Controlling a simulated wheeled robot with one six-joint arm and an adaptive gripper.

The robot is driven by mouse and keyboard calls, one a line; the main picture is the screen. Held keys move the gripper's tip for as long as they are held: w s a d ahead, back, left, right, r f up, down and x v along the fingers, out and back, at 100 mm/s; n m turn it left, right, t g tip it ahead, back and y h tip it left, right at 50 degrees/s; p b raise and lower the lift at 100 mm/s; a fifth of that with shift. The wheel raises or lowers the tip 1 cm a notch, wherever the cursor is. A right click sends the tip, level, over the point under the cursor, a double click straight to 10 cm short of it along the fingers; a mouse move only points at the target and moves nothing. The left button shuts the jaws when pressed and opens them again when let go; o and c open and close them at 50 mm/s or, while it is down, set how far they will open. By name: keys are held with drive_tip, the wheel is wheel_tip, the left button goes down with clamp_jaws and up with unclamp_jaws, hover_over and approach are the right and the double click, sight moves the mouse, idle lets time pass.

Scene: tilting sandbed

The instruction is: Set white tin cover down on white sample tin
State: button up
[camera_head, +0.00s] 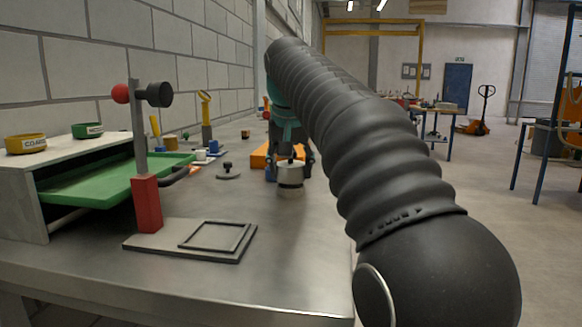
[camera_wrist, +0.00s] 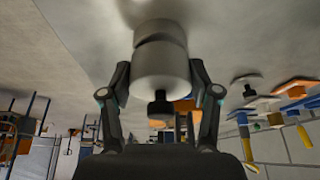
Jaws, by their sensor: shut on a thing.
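The white tin cover (camera_head: 291,172) with its black knob is between the fingers of my gripper (camera_head: 291,156), which is shut on it. In the wrist view the cover (camera_wrist: 161,72) shows its knob toward my gripper (camera_wrist: 162,78), with one finger on each side. The white sample tin (camera_head: 290,191) stands on the bench directly under the cover, and it also shows in the wrist view (camera_wrist: 160,27). The two look lined up and level. A thin dark line runs between them; I cannot tell whether it is a seam or a small gap.
A green tray (camera_head: 110,182), a red-based post (camera_head: 147,204) and a flat framed plate (camera_head: 190,240) are further left. Bench in front of the tin is bare.

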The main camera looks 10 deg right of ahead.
drive_tip(key=shift+f, duration=0.55)
idle(0.7)
drive_tip(key=o, duration=1.1)
drive_tip(key=shift+o, duration=0.2)
drive_tip(key=shift+o, duration=0.7)
drive_tip(key=shift+r, duration=0.15)
drive_tip(key=shift+r+p, duration=1.2)
drive_tip(key=shift+r, duration=2.7)
